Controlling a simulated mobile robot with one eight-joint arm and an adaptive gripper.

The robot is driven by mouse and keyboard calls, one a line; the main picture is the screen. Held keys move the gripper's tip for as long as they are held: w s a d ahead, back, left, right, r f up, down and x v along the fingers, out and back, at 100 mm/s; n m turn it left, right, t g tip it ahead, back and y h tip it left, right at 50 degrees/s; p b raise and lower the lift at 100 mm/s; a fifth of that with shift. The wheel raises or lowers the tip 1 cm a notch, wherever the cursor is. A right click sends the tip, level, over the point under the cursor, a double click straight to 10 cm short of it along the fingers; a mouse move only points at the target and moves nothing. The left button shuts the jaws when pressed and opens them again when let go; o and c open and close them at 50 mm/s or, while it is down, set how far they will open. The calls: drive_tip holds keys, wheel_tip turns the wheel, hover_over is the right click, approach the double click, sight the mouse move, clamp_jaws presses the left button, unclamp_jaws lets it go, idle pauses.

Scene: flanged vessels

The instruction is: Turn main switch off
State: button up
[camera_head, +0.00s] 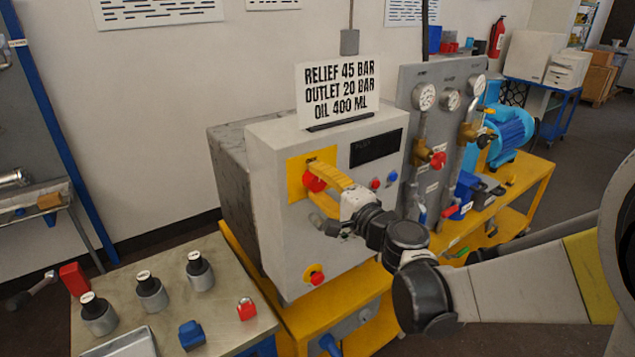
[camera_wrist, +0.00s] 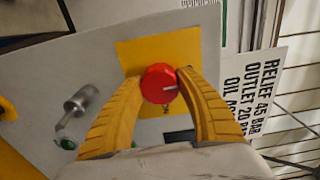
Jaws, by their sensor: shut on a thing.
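The main switch is a red round knob (camera_head: 314,180) on a yellow plate (camera_head: 296,165) at the upper left of the grey control box (camera_head: 270,222). My gripper (camera_head: 318,176) has yellow fingers, one on each side of the knob. In the wrist view my gripper (camera_wrist: 160,86) is shut on the knob, with the fingertips at its two sides. Part of the knob is hidden by the fingers in the head view.
A red button on a yellow ring (camera_head: 315,275) sits low on the box. A sign (camera_head: 338,88) stands on top. A gauge panel (camera_head: 425,120) is to the right. A bench (camera_head: 222,292) with several dark-capped vessels stands at the lower left.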

idle(0.4)
drive_tip(key=o, duration=1.2)
drive_tip(key=v, duration=1.2)
